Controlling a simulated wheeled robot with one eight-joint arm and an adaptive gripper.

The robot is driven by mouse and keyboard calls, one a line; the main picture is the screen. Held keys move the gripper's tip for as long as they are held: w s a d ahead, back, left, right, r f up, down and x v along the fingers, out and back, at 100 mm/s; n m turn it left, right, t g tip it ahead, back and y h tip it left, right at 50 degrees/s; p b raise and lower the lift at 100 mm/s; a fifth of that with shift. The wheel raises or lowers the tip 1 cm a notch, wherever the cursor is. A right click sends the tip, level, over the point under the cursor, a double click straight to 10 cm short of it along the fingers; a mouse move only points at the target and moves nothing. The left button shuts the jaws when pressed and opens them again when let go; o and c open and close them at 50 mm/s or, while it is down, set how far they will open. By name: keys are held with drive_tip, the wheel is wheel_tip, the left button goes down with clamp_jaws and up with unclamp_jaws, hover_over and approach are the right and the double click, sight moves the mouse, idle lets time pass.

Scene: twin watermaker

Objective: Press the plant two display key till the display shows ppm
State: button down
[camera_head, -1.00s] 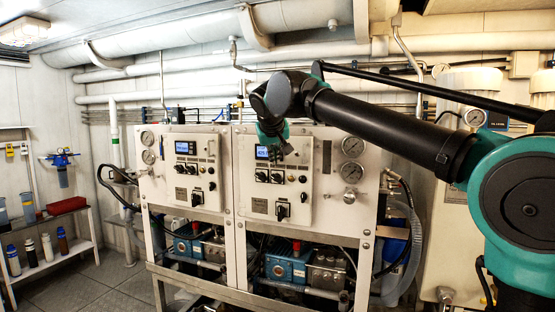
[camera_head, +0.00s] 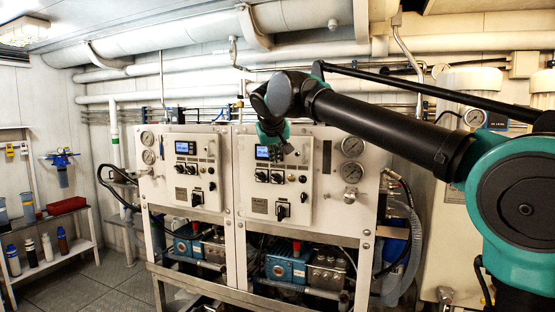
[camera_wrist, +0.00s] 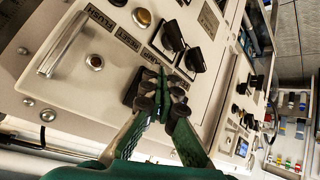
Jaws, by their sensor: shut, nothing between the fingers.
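Two white plant panels stand side by side in the head view. The right panel (camera_head: 303,205) has a small lit blue display (camera_head: 262,152), partly beside my gripper (camera_head: 285,147); its characters are too small to read. The left panel has a similar display (camera_head: 182,148). In the wrist view my gripper (camera_wrist: 162,76) is shut and empty, its fingertips at the right panel's face by the black knobs (camera_wrist: 172,37). The display key is hidden behind the fingers, and I cannot tell whether they touch it.
Several black knobs and round buttons sit close around the fingertips. A metal handle (camera_wrist: 64,43) stands out from the panel in the wrist view. Pressure gauges (camera_head: 352,146) are to the right of the display. Pipes run above, and a shelf with bottles stands far left.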

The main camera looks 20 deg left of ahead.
drive_tip(key=shift+s, duration=0.65)
drive_tip(key=shift+s, duration=0.15)
drive_tip(key=s, duration=0.4)
drive_tip(key=shift+s+a, duration=0.2)
drive_tip(key=shift+s, duration=0.15)
